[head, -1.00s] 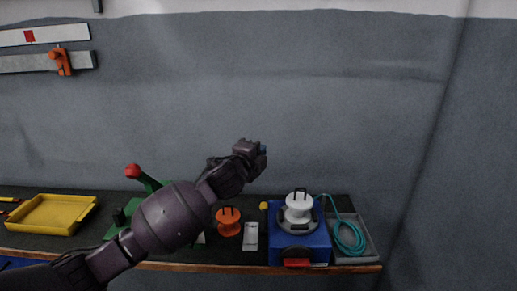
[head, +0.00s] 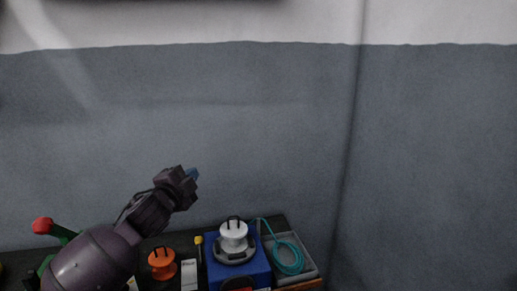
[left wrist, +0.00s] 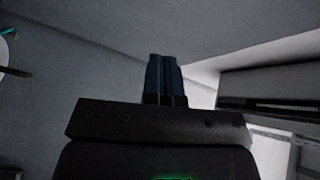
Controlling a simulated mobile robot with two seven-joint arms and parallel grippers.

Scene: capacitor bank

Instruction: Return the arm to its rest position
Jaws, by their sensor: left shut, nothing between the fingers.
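My left arm comes in from the lower left of the head view, raised over the workbench. My left gripper (head: 193,174) is in front of the grey wall, up and to the left of the blue box, touching nothing. In the left wrist view its two blue fingers (left wrist: 166,80) are together with nothing between them. My right gripper is in neither view.
On the bench stand a blue box (head: 257,264) with a white capacitor (head: 233,233) on top, an orange capacitor (head: 162,264), a white block (head: 189,274) and a grey tray (head: 309,268) with a coiled teal cable (head: 289,257). A red-knobbed green tool (head: 42,226) is behind my arm. The air above is clear.

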